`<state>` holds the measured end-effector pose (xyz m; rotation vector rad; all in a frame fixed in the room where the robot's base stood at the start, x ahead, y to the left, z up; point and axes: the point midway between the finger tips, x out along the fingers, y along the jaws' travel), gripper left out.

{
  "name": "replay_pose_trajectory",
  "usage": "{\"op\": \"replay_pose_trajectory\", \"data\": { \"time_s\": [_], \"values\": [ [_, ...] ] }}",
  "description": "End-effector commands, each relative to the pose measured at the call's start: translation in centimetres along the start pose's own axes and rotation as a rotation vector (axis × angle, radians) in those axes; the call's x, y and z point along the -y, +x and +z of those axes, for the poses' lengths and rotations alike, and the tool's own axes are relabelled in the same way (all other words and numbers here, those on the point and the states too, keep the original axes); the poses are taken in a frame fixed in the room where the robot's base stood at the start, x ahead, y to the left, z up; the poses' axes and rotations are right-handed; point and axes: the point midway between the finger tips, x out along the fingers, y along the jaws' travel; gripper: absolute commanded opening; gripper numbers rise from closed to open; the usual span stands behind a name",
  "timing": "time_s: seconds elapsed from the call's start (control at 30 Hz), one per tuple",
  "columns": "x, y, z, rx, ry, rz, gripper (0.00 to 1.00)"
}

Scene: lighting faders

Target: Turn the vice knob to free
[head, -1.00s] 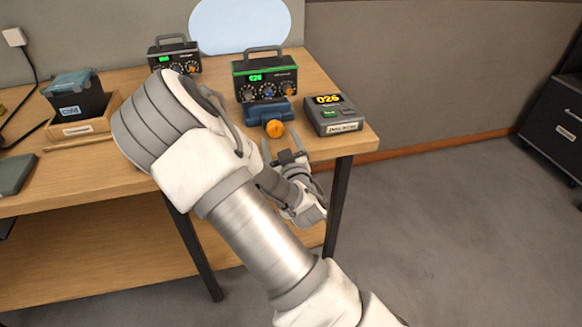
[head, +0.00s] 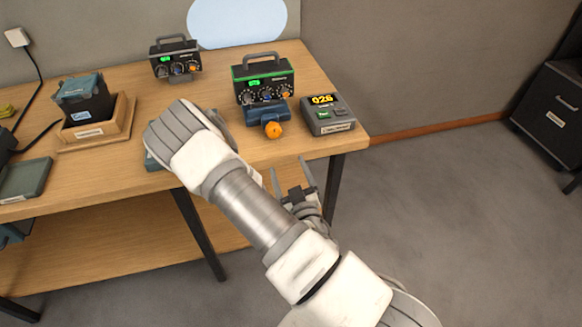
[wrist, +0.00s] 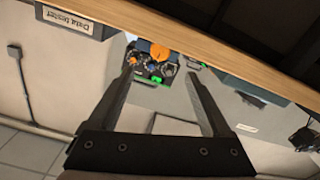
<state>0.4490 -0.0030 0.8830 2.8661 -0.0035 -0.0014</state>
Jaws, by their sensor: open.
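The vice (head: 254,115) is a blue block on the table near its front edge, with a round orange knob (head: 273,130) facing front. A black box with a green rim and a handle (head: 262,84) stands in or right behind the vice. My gripper (head: 289,168) is open and empty, in front of the table edge and below the knob in the head view. In the wrist view the orange knob (wrist: 160,52) appears between the tips of my open gripper (wrist: 160,65), beyond them and apart. The knob's turn position cannot be read.
A grey tester (head: 329,117) showing 026 stands right of the vice, close to the table corner. A second black box (head: 174,58) stands at the back. A wooden tray (head: 120,125) holds a dark bin at left. The table edge (wrist: 215,55) crosses the wrist view.

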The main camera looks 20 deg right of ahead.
Motion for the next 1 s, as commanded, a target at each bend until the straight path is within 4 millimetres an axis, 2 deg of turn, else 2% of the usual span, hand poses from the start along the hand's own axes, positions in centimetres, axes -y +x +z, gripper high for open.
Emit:
{"op": "replay_pose_trajectory", "data": {
  "time_s": [0.3, 1.0],
  "values": [
    [0.1, -2.0, -0.1, 0.000, -0.002, -0.004, 0.83],
    [0.0, -2.1, -0.1, 0.002, 0.003, 0.003, 0.83]
  ]
}}
